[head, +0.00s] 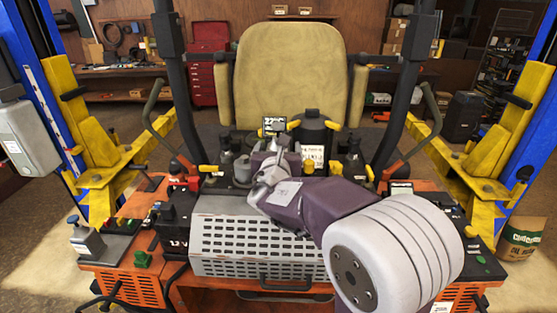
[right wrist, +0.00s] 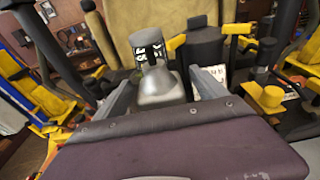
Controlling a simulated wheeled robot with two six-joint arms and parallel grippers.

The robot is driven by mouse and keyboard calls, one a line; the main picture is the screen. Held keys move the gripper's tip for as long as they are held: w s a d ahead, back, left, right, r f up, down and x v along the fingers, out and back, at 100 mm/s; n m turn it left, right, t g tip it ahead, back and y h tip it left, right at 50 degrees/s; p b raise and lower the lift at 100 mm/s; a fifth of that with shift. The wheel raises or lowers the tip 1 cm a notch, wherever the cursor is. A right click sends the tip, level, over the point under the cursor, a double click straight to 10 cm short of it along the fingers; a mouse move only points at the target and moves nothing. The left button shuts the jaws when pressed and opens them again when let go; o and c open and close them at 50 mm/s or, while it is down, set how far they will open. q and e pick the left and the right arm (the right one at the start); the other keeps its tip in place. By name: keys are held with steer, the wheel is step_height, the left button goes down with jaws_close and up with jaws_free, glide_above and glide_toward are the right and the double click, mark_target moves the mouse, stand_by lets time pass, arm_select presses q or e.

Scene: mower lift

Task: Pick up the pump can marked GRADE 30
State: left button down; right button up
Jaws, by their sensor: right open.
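My right gripper (head: 270,165) is open over the machine's deck, in front of the seat. In the right wrist view its fingers (right wrist: 163,78) stand apart on either side of a small grey can-like thing (right wrist: 160,88) with a sloping body. A dark label with white marks (right wrist: 150,54) shows at its top, too blurred to read, so I cannot tell whether it says GRADE 30. Whether the fingers touch it is unclear. In the head view my gripper partly hides this spot. Another grey pump can (head: 84,240) stands on the left tray. My left gripper is not in view.
A dark grey can (head: 243,168) is just left. A perforated silver guard (head: 235,245) lies in front, the tan seat (head: 290,75) behind. Yellow lift arms (head: 100,150) flank the machine.

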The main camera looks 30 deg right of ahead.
steer(key=shift+p+x, duration=0.45)
steer(key=shift+x, duration=0.55)
steer(key=shift+w+d+r, duration=0.1)
steer(key=shift+w+d, duration=0.15)
steer(key=shift+w, duration=0.15)
steer(key=shift+a, duration=0.15)
steer(key=shift+w, duration=0.1)
steer(key=c, duration=0.7)
steer(key=shift+d, duration=0.25)
steer(key=c, duration=1.1)
steer(key=shift+r, duration=0.1)
